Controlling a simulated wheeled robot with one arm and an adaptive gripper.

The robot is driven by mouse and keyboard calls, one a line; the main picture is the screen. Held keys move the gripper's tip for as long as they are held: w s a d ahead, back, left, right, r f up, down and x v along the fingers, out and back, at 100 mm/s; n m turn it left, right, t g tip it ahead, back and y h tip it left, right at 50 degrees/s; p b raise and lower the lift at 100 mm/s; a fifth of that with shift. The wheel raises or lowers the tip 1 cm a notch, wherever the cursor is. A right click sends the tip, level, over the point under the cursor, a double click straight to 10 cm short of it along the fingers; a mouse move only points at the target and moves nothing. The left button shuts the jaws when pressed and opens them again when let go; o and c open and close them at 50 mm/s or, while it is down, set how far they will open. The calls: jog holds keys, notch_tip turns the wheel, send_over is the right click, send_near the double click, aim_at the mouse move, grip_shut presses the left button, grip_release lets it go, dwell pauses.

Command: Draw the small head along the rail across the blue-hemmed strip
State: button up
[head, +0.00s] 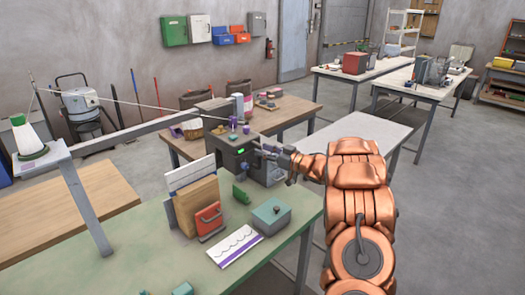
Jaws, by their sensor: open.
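A grey machine (232,150) with a small green light stands at the far end of the green table (120,240). My gripper (264,153) is at this machine's right front side, open. I cannot tell whether it touches anything there, and the small head and its rail are not clear to me. A white sheet with a blue line (188,172) stands upright behind a tan board (196,206); it may be the blue-hemmed strip. A white strip with a purple band (236,246) and a wavy line lies flat nearer the front.
A red block with a grey handle (208,219), a teal box (270,216) and a small green piece (240,194) stand close together on the green table. A thread runs from a white-green cone (26,136) towards the machine.

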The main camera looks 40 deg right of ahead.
jog(key=v, duration=1)
jog(key=shift+s+d, duration=0.2)
jog(key=shift+s, duration=0.05)
jog(key=w+r+m+g+h, duration=0.2)
jog(key=w+r+h, duration=0.2)
jog(key=w+h, duration=0.25)
jog(key=s+a+r+m+g+h, duration=0.3)
jog(key=s+g+h, duration=0.1)
jog(key=s+h, duration=0.15)
jog(key=s+a+f+g+y, duration=0.2)
jog(key=s+a+f+g, duration=0.1)
jog(key=s+a, duration=0.8)
jog(key=s+a+f+g+y+b, duration=0.1)
jog(key=s+a+g, duration=0.4)
jog(key=s+a, duration=0.7)
jog(key=s+a+f+n+g+y, duration=0.1)
jog(key=s+a+f+g, duration=0.3)
jog(key=s+a, duration=0.8)
jog(key=s+f+y, duration=0.1)
jog(key=s+f, duration=0.1)
jog(key=s, duration=0.2)
jog(key=shift+s+a+g+y+b, duration=0.15)
jog(key=shift+s+g+y+b, duration=0.2)
jog(key=shift+g+y+b, duration=0.05)
